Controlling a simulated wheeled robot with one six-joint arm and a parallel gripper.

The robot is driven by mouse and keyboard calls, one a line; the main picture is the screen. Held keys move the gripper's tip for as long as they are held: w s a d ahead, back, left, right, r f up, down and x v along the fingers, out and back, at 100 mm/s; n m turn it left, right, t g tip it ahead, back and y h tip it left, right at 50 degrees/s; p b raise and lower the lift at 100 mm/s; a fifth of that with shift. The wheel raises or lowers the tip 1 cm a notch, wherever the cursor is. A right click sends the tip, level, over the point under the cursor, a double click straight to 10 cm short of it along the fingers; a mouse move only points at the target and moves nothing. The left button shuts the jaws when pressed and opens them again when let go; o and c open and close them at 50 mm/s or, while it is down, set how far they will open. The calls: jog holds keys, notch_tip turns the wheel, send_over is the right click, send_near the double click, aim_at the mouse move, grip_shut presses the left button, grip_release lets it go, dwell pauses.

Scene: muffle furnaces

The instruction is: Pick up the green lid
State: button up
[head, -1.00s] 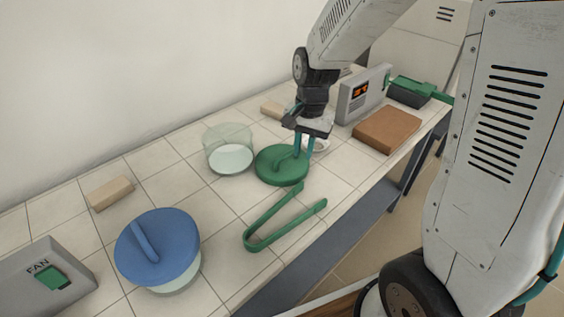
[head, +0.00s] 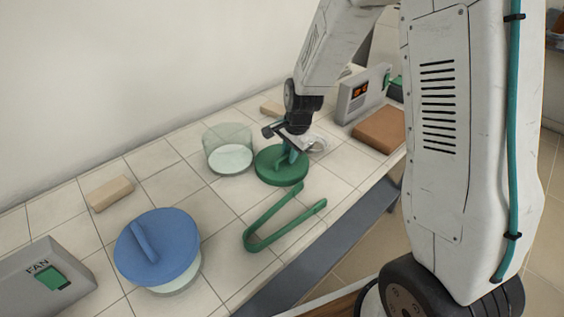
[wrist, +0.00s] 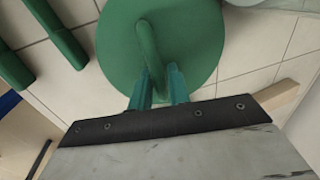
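The round green lid (head: 277,176) lies flat on the tiled bench, and its raised bar handle (wrist: 148,45) shows in the wrist view. My gripper (head: 291,156) is low over the lid at its handle. In the wrist view its two teal fingertips (wrist: 158,82) stand apart, one on each side of the handle's near end. They look open, with a gap beside the handle. Contact with the lid cannot be made out.
A clear glass dish (head: 229,152) stands close left of the lid. Green tongs (head: 277,226) lie in front. A blue-lidded dish (head: 178,245) and a fan switch box (head: 45,279) are at lower left. A brown block (head: 379,132) and a grey controller (head: 361,95) are behind right.

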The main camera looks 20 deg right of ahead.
grip_shut()
